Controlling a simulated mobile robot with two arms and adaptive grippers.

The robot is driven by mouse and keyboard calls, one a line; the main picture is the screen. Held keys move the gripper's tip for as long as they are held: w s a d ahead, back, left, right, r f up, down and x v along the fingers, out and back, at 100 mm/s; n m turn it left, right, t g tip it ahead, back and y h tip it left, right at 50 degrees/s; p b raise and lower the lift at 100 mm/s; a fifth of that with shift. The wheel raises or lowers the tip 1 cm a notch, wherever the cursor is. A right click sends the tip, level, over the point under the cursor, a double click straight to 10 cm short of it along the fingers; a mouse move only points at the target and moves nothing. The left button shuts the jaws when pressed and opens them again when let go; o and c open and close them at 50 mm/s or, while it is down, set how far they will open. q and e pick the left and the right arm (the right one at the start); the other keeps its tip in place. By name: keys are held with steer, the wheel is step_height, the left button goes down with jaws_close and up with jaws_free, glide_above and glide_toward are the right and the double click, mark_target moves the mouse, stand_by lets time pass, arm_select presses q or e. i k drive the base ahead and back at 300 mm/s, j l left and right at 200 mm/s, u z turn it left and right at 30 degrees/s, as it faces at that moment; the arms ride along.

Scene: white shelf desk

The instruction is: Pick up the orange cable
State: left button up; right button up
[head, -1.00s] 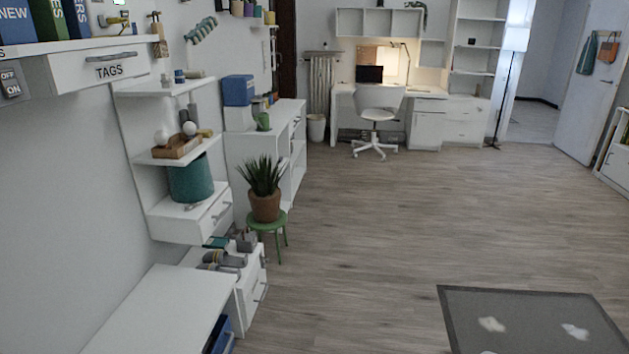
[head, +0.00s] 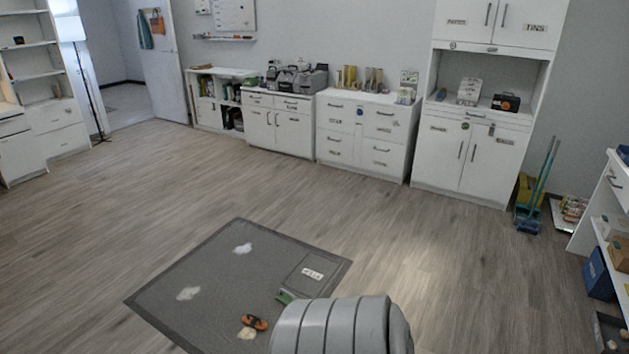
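I cannot make out an orange cable for certain. A small orange and black object (head: 255,322) lies on the dark grey mat (head: 180,285) near the bottom of the head view. It is too small to tell what it is. Neither of my grippers is in view. A grey ribbed rounded shape at the bottom edge hides part of the mat.
A flat grey labelled box (head: 310,273) lies on the mat. White cabinets (head: 360,140) line the back wall. A broom (head: 540,185) stands right of the tall cabinet (head: 470,165). A white shelf unit (head: 590,215) is at the right edge.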

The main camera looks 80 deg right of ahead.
mark_target(253, 321)
steer(key=z, duration=1.95)
steer(key=i+z, duration=0.15)
steer(key=i+j, duration=0.05)
steer(key=i, duration=0.05)
